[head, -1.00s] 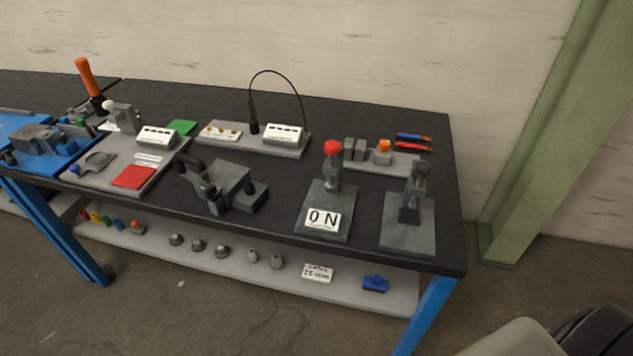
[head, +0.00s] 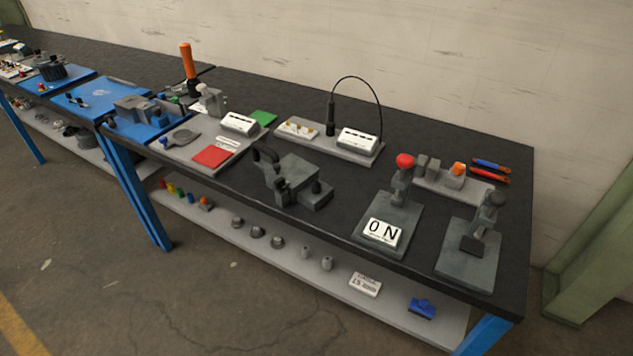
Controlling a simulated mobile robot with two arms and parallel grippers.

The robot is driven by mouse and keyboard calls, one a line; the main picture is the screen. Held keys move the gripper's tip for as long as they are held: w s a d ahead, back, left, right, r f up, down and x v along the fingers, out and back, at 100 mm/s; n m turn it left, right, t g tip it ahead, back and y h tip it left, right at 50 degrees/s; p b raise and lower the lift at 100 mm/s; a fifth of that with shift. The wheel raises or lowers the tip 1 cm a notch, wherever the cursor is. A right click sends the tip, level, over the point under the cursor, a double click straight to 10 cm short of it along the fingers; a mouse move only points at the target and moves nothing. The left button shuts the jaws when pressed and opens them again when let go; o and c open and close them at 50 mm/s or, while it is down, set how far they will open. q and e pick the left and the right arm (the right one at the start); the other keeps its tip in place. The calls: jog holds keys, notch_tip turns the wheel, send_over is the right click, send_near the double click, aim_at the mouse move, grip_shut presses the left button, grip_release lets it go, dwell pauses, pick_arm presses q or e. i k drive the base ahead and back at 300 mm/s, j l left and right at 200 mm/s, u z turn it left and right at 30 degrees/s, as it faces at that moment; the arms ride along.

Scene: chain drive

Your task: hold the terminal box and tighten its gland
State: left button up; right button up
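Neither of my grippers is in view. I cannot tell for sure which thing is the terminal box, and no gland can be made out at this size. A grey block-shaped fixture (head: 138,108) sits on a blue mat at the left part of the bench. A dark grey device with a lever and knobs (head: 291,178) stands near the front edge at the middle. A small grey block with an orange top (head: 455,175) sits on a grey strip at the right.
The black bench (head: 340,213) runs along the wall. A lower shelf (head: 300,275) holds small parts. The floor in front is clear.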

aim_at(315, 188)
jog(key=i+j+z, duration=0.1)
jog(key=j, duration=0.2)
jog(key=i+j+z, duration=0.1)
jog(key=i+j, duration=0.15)
jog(key=i+j+z, duration=0.15)
jog(key=j, duration=0.2)
jog(key=i+j+z, duration=0.1)
jog(key=j, duration=0.2)
